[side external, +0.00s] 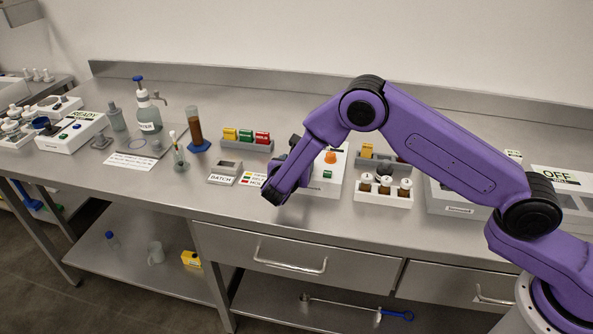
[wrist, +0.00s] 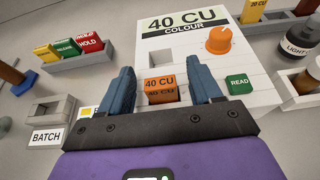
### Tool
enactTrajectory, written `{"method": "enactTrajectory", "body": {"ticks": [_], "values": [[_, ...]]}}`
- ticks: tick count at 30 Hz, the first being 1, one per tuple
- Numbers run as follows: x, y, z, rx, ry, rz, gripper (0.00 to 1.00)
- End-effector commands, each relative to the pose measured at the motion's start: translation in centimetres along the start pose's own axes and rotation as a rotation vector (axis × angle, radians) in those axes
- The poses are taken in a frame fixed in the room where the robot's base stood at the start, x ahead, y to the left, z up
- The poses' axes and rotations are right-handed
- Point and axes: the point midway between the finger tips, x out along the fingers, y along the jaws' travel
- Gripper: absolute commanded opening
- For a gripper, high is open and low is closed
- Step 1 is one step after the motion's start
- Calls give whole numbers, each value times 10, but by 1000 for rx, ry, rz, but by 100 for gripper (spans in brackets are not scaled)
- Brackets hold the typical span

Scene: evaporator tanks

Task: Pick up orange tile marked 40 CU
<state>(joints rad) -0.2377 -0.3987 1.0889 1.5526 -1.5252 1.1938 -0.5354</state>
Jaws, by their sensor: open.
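The orange tile marked 40 CU (wrist: 160,86) shows in the wrist view, at the front of the white colour unit (wrist: 205,60). Its upper face and a darker front face both carry the marking. My gripper (wrist: 160,78) is open, with one blue finger on each side of the tile and a visible gap on both sides. I cannot tell how far the fingertips reach down beside it. In the side external view my gripper (side external: 274,190) is low in front of the colour unit (side external: 327,180), and the tile is hidden there.
The green READ button (wrist: 239,84) is close to the right finger. An orange knob (wrist: 218,40) stands on the unit. A BATCH tray (wrist: 47,120) and a rack of yellow, green and red tiles (wrist: 80,59) are on the left. A bottle rack (side external: 384,198) is on the right.

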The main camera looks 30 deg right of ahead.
Motion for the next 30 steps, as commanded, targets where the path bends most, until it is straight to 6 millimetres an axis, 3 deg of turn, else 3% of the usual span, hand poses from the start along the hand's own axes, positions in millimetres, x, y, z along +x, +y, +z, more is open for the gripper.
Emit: {"method": "enactTrajectory", "body": {"ticks": [4,9,13,14,22,30], "values": [[0,0,0,0,0,0,61],[0,0,0,0,0,0,9],[-1,0,0,0,-1,0,9],[-1,0,0,0,-1,0,4],[-2,0,3,1,-1,0,4],[-9,1,25,3,-2,1,4]]}}
